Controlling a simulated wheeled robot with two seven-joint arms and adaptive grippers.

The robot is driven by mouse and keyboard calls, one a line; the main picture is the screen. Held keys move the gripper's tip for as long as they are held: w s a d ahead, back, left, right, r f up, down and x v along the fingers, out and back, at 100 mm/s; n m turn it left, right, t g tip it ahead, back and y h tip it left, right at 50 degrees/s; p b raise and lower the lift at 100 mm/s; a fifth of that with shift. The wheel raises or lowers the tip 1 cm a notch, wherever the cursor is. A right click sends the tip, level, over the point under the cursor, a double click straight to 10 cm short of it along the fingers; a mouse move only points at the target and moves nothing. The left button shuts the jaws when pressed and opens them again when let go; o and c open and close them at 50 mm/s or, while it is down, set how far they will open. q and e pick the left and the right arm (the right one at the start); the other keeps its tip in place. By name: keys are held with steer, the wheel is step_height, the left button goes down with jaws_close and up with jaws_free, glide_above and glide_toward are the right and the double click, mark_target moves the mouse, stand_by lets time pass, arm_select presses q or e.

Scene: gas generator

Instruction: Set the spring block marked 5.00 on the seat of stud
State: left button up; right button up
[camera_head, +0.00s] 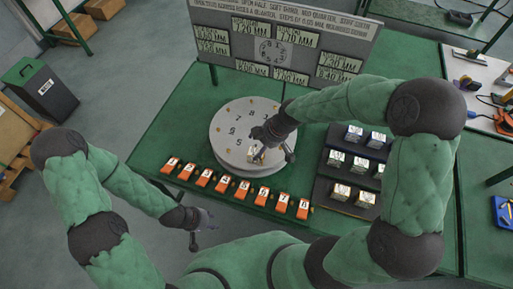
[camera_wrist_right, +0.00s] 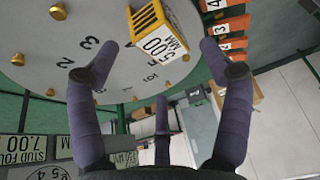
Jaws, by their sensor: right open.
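The spring block marked 5.00 (camera_wrist_right: 160,35), yellow with a white label, is at the edge of the grey round disc (camera_wrist_right: 40,25) in the right wrist view. In the head view a small yellowish block (camera_head: 257,156) shows on the disc (camera_head: 228,160), partly covered by my right gripper (camera_head: 275,157). My right gripper's two fingers (camera_wrist_right: 158,55) are apart, one to each side of the block, with visible gaps. The disc carries brass studs and black numbers; the block's underside is hidden, so its seating cannot be told. My left gripper (camera_head: 203,228) is open and empty, off the table front.
Orange numbered tags (camera_head: 223,184) line the green table's front edge. Several blocks stand on a dark stepped rack (camera_head: 323,190) right of the disc. A sign board (camera_head: 285,40) listing stud sizes stands behind it. Green table is bare left of the disc.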

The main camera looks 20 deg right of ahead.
steer(key=v, duration=0.7)
steer(key=shift+r+p, duration=0.35)
steer(key=shift+s+d, duration=0.1)
stand_by(0.8)
